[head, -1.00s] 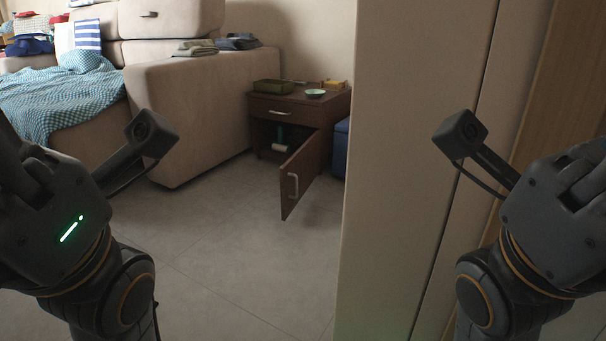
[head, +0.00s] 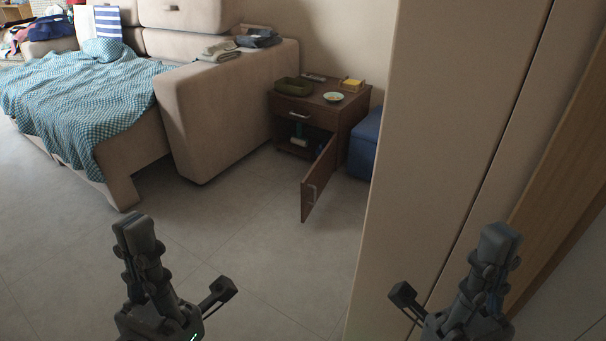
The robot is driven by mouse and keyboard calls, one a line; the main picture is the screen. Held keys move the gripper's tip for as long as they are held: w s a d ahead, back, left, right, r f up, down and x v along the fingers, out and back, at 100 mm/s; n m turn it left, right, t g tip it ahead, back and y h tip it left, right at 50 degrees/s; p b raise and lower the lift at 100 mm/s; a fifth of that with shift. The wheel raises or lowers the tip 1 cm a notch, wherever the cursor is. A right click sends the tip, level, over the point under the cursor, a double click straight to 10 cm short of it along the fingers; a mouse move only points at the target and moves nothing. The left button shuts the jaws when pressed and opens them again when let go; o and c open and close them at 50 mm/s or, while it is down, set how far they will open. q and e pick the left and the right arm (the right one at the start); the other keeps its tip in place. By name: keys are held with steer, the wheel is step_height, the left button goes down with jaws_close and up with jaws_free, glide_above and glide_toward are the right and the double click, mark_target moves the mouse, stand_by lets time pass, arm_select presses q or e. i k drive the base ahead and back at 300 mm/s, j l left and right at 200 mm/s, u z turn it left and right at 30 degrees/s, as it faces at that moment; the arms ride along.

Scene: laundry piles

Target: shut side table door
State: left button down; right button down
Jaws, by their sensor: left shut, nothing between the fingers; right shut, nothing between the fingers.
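The brown wooden side table (head: 352,110) stands against the back wall, right of the sofa. Its door (head: 319,183) is open, swung out toward me and hinged on the right side. The open compartment (head: 290,146) holds a small greenish-white item (head: 299,141); part of the inside is hidden by the door. My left gripper (head: 138,226) is shut and empty, over the floor at lower left, far from the door. My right gripper (head: 500,238) is shut and empty at lower right, in front of the tall cabinet.
A tall beige cabinet or wall panel (head: 450,120) fills the right side. The beige sofa (head: 235,110) with a checked blanket (head: 85,100) stands at left. A blue box (head: 366,145) sits right of the side table. The tiled floor (head: 235,215) toward the table is clear.

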mark_target(325, 176)
steer(key=i+j+u, duration=0.25)
steer(key=i+j, duration=0.55)
steer(key=i+j+z, duration=0.1)
steer(key=i+z, duration=0.35)
steer(key=i+j+z, duration=0.2)
steer(key=z, duration=0.25)
steer(key=i+j+z, duration=0.3)
steer(key=z, duration=0.15)
steer(key=i+j+z, duration=0.2)
steer(key=j+z, duration=0.25)
